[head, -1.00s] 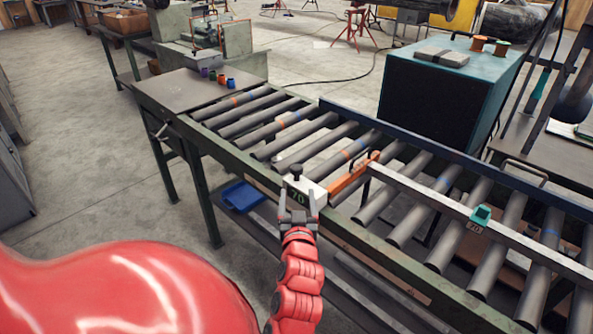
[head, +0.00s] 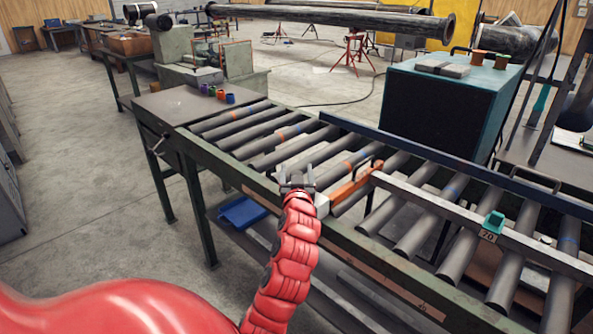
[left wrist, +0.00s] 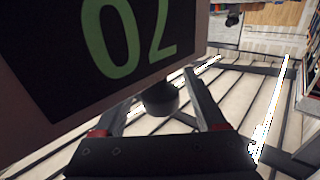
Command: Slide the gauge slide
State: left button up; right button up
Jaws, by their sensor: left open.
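The gauge slide is a white block (head: 321,204) beside an orange piece (head: 355,183) at the left end of the grey rail over the roller table. In the left wrist view its dark display (left wrist: 125,45) shows large green digits, inverted, and fills the upper left. A dark round knob (left wrist: 160,98) sits between the fingers of my left gripper (head: 297,181). That gripper is open, with a finger on each side of the knob; I cannot tell whether they touch it. In the head view, my gripper and arm hide the knob and most of the block. My right gripper is out of view.
A teal piece (head: 493,222) sits on the rail (head: 440,208) to the right, above a small 70 label (head: 487,237). A blue bin (head: 242,213) is under the table. Small coloured cups (head: 220,94) stand at the table's left end. A teal cabinet (head: 445,110) stands behind.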

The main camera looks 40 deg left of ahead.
pick_arm(q)
jog(key=shift+w+a, duration=0.2)
grip_shut()
dwell(0.4)
dwell(1.0)
